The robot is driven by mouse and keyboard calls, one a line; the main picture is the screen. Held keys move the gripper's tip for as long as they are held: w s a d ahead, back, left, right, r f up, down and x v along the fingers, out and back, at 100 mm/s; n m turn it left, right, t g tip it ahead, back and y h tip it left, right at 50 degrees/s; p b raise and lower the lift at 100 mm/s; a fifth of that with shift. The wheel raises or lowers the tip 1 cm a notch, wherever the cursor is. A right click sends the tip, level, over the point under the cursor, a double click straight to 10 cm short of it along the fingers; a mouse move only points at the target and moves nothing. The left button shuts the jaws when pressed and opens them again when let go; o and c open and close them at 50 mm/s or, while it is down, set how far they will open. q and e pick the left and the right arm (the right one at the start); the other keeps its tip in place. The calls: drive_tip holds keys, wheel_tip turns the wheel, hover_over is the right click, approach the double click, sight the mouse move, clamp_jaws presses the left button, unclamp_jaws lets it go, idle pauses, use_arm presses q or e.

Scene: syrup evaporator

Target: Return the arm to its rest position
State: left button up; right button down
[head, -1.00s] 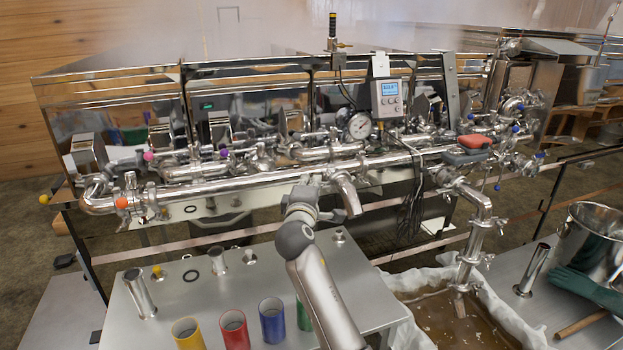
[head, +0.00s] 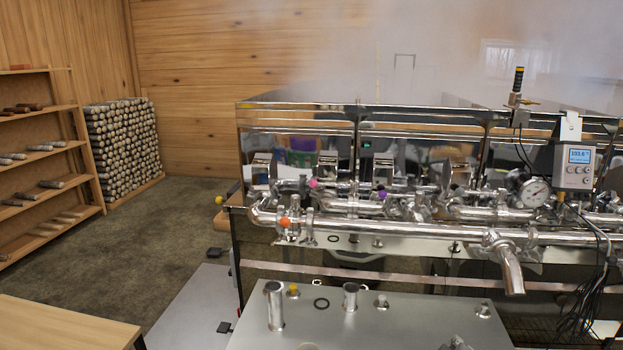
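Only a small grey piece of my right arm or gripper (head: 462,343) shows at the bottom edge of the head view, over the front of the metal table. Its fingers cannot be made out, so I cannot tell whether it is open or shut. It is apart from the steel pipe with the down-turned spout (head: 508,265). My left gripper is not in view.
The steaming evaporator (head: 300,150) stands behind. A wooden table (head: 60,325) is at lower left, shelves (head: 35,150) at far left. Open floor (head: 170,240) lies between.

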drive_tip(key=s+a+f+m+g+y, duration=0.2)
drive_tip(key=s+a+f, duration=0.2)
drive_tip(key=s, duration=0.6)
drive_tip(key=s+a+f+m+g+y, duration=0.1)
drive_tip(key=s+a+f+g+y, duration=0.3)
drive_tip(key=s, duration=0.6)
drive_tip(key=s+a+f+m+g+y, duration=0.1)
drive_tip(key=s+a+f+m, duration=0.3)
drive_tip(key=s, duration=0.6)
wheel_tip(320, 180, down, 30)
drive_tip(key=s+d+n+g+b, duration=0.1)
drive_tip(key=s+n+g+b, duration=0.1)
drive_tip(key=s+d+f+b, duration=0.1)
drive_tip(key=s+d+f, duration=0.2)
drive_tip(key=s+f, duration=1.2)
drive_tip(key=shift+s+f+n+g, duration=0.3)
drive_tip(key=shift+s+f+g, duration=0.1)
drive_tip(key=shift+f, duration=0.35)
